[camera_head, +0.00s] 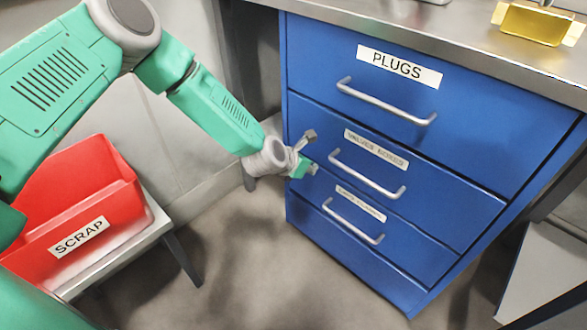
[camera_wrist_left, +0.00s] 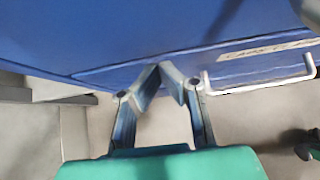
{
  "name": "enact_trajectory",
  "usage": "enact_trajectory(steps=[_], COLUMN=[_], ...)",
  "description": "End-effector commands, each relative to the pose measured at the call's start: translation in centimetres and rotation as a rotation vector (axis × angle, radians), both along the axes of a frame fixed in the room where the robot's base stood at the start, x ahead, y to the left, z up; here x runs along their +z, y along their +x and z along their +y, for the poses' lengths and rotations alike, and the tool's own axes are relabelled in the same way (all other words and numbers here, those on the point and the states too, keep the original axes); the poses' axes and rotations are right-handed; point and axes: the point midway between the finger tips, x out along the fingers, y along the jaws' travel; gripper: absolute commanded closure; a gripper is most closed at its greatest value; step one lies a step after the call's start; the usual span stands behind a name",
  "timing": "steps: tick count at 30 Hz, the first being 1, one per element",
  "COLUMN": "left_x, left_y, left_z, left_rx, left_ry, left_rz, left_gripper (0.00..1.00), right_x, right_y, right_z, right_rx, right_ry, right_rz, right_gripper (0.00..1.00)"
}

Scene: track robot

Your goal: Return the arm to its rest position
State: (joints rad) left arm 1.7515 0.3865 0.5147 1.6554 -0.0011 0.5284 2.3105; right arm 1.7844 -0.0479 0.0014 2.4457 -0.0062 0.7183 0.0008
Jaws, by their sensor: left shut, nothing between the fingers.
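My left arm (camera_head: 225,112) is green and reaches in from the upper left of the head view. Its gripper (camera_head: 312,168) is at the left edge of the blue drawer cabinet (camera_head: 305,225), left of the middle drawer's handle (camera_head: 365,175). In the left wrist view the two fingers (camera_wrist_left: 165,82) come together at their tips with nothing between them. The wrist view faces a blue drawer front with a pale handle (camera_wrist_left: 260,82) right of the fingers. I cannot tell whether the gripper touches the cabinet. My right gripper is not in view.
The top drawer is labelled PLUGS (camera_head: 398,66); all three drawers look closed. A red SCRAP bin (camera_head: 110,205) stands on a low metal stand at the left. A yellow tray (camera_head: 535,25) sits on the worktop (camera_head: 470,45). The floor (camera_head: 250,270) between stand and cabinet is clear.

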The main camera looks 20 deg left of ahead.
Motion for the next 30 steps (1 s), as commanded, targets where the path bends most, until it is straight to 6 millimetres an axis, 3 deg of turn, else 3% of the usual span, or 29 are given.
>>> enact_trajectory(steps=[9,19,23,25,30], left_x=[3.8,5.2,4.6,3.6,-0.2], left_y=[-5.0,-6.8,-7.6,-8.9,-14.8], left_z=[2.2,2.8,2.4,1.9,0.4], left_rx=[0.005,0.003,-0.040,-0.120,-0.482], left_ry=[-0.004,0.000,0.039,0.105,0.385], left_rz=[0.015,0.020,0.024,0.030,0.037], left_gripper=[1.00,1.00,1.00,1.00,1.00], right_x=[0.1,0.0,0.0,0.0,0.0], right_y=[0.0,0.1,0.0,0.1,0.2], right_z=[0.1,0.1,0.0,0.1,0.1], right_rx=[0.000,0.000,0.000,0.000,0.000], right_ry=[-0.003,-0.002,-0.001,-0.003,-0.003], right_rz=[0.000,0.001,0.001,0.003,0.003], right_gripper=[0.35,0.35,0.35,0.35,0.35])
